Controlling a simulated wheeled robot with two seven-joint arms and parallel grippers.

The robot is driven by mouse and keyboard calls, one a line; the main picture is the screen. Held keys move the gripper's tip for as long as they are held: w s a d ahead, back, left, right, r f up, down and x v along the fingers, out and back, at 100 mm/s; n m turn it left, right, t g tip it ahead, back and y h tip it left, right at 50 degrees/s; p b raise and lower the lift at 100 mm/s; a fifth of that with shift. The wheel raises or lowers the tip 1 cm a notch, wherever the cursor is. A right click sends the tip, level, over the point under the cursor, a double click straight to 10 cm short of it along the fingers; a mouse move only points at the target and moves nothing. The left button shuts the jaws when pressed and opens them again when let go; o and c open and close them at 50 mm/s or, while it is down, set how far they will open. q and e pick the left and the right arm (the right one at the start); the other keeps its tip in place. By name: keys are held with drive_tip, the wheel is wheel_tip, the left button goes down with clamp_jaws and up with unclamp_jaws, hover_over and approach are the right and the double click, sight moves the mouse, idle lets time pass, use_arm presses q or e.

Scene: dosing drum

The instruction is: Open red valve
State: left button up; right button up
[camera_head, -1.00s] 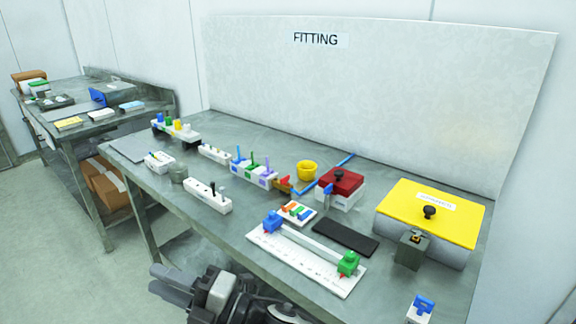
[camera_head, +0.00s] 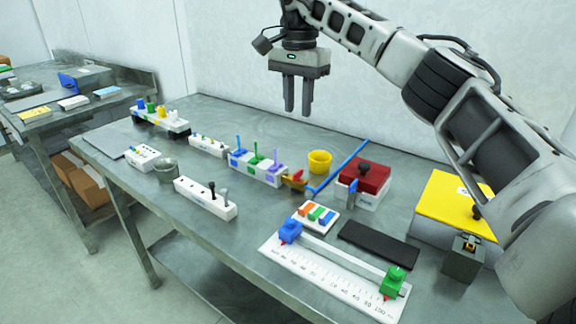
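I cannot tell for certain which part is the red valve. A small red and orange piece (camera_head: 295,180) sits on the bench by the lower end of a blue rod (camera_head: 345,165). My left gripper is not in view.
A yellow cup (camera_head: 319,162) stands behind the red pieces. A rack with coloured pegs (camera_head: 257,167) is left of them. A ruler board (camera_head: 325,278), a black mat (camera_head: 378,244) and a yellow-lidded box (camera_head: 447,205) lie in front and right. My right arm partly covers the yellow-lidded box.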

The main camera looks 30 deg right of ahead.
sight(298, 172)
drive_tip(key=f, duration=1.5)
drive_tip(key=shift+s+f+b, duration=0.2)
drive_tip(key=shift+f+b, duration=0.05)
drive_tip(key=shift+b, duration=0.15)
clamp_jaws()
